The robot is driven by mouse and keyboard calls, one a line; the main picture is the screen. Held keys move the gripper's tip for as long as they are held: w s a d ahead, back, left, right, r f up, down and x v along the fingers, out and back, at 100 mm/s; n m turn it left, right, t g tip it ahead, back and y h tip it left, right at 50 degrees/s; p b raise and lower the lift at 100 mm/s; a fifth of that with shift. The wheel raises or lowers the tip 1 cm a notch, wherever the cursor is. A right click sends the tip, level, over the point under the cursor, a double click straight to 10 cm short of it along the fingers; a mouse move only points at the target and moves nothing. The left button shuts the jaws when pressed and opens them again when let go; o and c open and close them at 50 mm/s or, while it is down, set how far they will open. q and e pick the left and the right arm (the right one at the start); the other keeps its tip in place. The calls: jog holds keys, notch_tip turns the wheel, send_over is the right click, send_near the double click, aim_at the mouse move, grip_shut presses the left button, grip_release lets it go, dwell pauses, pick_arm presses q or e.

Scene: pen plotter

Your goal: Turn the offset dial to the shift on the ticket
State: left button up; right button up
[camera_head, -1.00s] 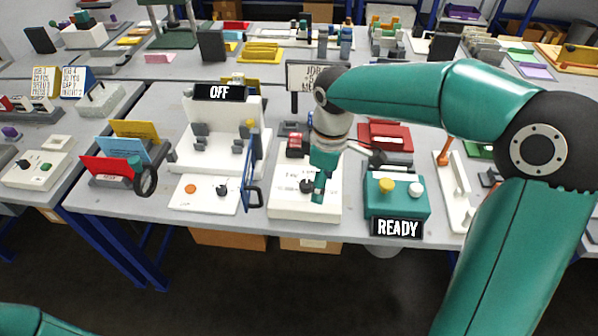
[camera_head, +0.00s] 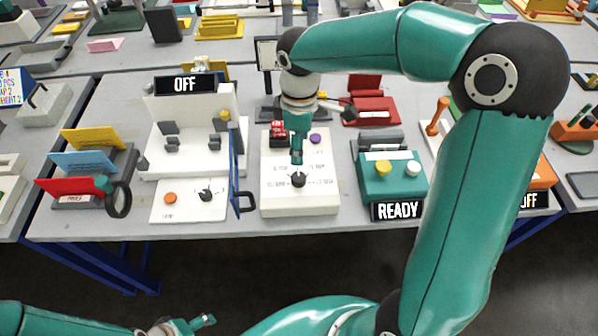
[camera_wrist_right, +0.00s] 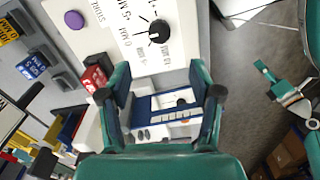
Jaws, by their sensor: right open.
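The offset dial, a black knob (camera_head: 298,180), sits on a white panel (camera_head: 320,204) with printed marks around it. It also shows in the right wrist view (camera_wrist_right: 158,33), with its pointer and small scale numbers. My right gripper (camera_head: 298,158) hangs just behind and above the dial. In the right wrist view its two fingers (camera_wrist_right: 160,95) are spread apart, and the dial lies beyond them, not between them. A pale board (camera_head: 267,52) behind the panel, possibly the ticket, is partly hidden and unreadable. My left gripper (camera_head: 203,321) is low in front of the bench, its opening unclear.
A purple button (camera_head: 315,138) and a red display (camera_head: 277,132) are on the panel's far part. A teal box (camera_head: 393,182) with yellow and white knobs and a READY sign stands right. An OFF-signed white machine with a blue door (camera_head: 236,170) stands left.

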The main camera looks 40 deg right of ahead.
aim_at(299, 177)
notch_tip(299, 177, down, 12)
jog(key=shift+f, duration=0.2)
